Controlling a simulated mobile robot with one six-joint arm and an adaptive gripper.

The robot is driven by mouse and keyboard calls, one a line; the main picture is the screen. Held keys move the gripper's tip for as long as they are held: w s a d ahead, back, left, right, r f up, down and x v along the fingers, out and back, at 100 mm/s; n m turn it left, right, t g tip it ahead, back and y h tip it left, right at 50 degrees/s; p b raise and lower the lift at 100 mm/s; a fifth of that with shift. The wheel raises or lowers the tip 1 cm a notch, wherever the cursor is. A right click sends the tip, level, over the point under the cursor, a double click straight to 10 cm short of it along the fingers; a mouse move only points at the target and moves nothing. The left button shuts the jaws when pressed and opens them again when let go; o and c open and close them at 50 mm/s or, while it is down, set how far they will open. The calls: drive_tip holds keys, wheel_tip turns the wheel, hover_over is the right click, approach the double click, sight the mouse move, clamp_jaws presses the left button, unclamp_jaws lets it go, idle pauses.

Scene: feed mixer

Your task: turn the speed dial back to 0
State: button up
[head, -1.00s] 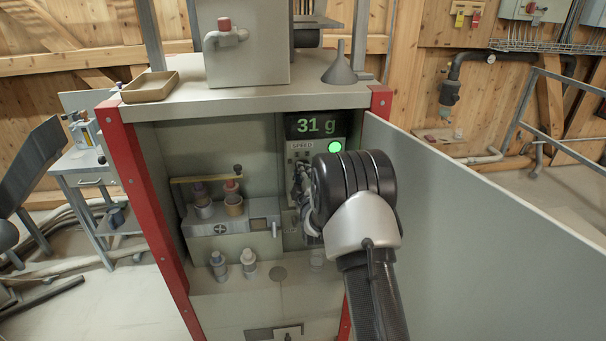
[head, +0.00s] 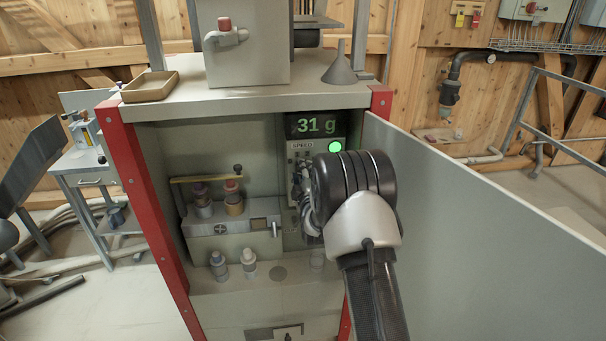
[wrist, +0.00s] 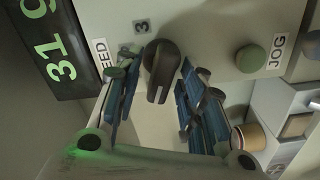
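The speed dial (wrist: 162,64) is a dark round knob with a raised bar grip, on a pale panel in the wrist view. A digit 3 (wrist: 141,26) is printed beside it and a partly hidden speed label (wrist: 102,58) is to the left. I cannot tell which number it points at. My gripper (wrist: 158,84) is open, with one blue-padded finger on each side of the dial's grip and gaps visible. In the head view my gripper (head: 303,190) is at the panel below the speed label (head: 302,147), largely hiding the dial.
A green JOG button (wrist: 250,58) sits right of the dial in the wrist view. The display (head: 316,125) reads 31 g above a lit green lamp (head: 334,146). The open cabinet door (head: 480,215) stands right of my arm. Small bottles (head: 249,262) stand lower left.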

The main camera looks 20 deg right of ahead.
drive_tip(key=shift+s, duration=0.1)
drive_tip(key=v, duration=1.2)
drive_tip(key=shift+r, duration=0.1)
